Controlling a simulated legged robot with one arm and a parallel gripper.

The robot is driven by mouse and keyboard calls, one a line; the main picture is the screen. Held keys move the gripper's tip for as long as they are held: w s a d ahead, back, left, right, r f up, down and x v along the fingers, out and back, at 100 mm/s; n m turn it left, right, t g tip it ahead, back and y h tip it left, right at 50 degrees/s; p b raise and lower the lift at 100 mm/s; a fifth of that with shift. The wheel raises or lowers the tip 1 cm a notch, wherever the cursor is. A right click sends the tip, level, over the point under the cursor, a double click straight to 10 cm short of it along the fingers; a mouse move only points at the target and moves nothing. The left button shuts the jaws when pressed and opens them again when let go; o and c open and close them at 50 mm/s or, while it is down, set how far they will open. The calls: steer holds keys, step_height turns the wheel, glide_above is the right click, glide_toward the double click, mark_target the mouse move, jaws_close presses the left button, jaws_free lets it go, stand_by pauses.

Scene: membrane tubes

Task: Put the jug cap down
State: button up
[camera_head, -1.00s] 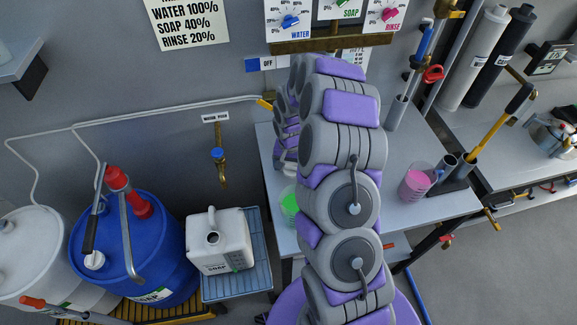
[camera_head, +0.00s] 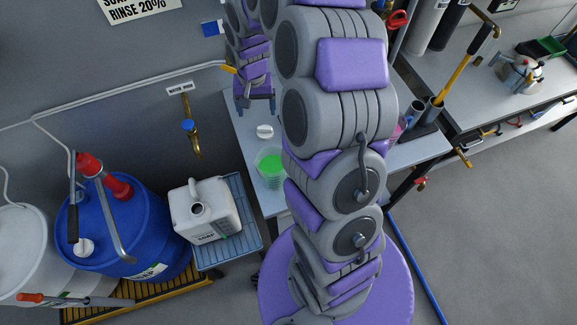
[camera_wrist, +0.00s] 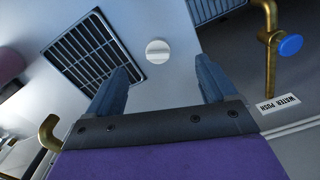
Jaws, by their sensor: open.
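The white jug cap (camera_head: 265,131) lies on the grey bench top, behind the cup of green liquid (camera_head: 271,167). In the wrist view the cap (camera_wrist: 157,51) rests flat on the pale surface, beyond and between my fingertips and apart from both. My gripper (camera_wrist: 160,80) is open and empty.
A brass water tap (camera_head: 190,138) with a blue handle is on the wall left of the cap. A dark drain grate (camera_wrist: 95,50) lies left of the cap in the wrist view. A blue drum (camera_head: 112,235) with a red pump stands left of the jug.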

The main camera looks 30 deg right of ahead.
steer(key=s+a+r+n, duration=0.2)
steer(key=s+a+r, duration=0.2)
steer(key=s+r, duration=0.3)
steer(key=s+a+r+n, duration=0.2)
steer(key=s+a+r, duration=0.15)
steer(key=s, duration=0.65)
steer(key=s+a+r+n+g, duration=0.1)
steer(key=s+r, duration=0.2)
steer(key=s, duration=1.3)
steer(key=shift+n+g, duration=0.3)
steer(key=shift+f, duration=0.25)
